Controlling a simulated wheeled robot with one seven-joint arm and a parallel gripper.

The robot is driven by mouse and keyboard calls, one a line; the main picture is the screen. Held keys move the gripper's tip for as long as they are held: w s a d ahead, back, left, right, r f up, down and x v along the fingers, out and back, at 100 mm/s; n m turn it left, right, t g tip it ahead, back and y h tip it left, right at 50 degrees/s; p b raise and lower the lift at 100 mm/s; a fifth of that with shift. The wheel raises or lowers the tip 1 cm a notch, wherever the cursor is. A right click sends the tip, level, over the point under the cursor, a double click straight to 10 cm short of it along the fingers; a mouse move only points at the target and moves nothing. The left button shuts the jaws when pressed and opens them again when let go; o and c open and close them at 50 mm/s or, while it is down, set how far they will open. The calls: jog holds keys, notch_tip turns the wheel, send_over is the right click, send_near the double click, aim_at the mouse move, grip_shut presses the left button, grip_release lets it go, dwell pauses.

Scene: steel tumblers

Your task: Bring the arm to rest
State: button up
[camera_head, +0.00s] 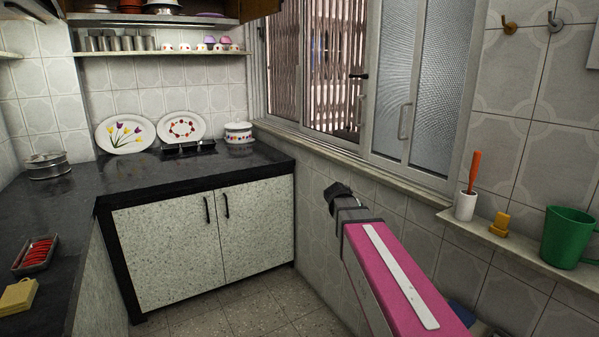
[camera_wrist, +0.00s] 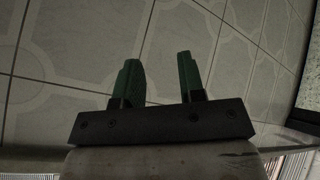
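My gripper (camera_wrist: 158,82) shows in the wrist view with two green fingers apart and nothing between them. Tiled wall or floor fills the view beyond the fingers; I cannot tell which. In the head view my pink and grey arm (camera_head: 395,275) reaches up from the lower right, and its dark end is near the tiled wall below the window. The fingers cannot be made out in the head view. Steel tumblers (camera_head: 115,43) stand in a row on the upper shelf at the far left, well away from my arm.
A dark counter (camera_head: 75,200) runs along the left and back, holding plates, a white pot (camera_head: 238,133), steel tins (camera_head: 48,166) and a tray of red things (camera_head: 36,254). A ledge on the right holds a green mug (camera_head: 568,237) and a white cup (camera_head: 466,206). Floor is clear mid-view.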

jog(key=s+a+f+n+g+y, duration=0.1)
jog(key=s+f+g+y, duration=0.1)
jog(key=s+f, duration=0.7)
jog(key=s+a+f+n+g+y, duration=0.1)
jog(key=s+f+n+g+y, duration=0.1)
jog(key=s+f, duration=0.7)
jog(key=s+g+y, duration=0.1)
jog(key=s+y, duration=0.1)
jog(key=s, duration=0.1)
jog(key=shift+a+f+n, duration=0.25)
jog(key=shift+n, duration=0.05)
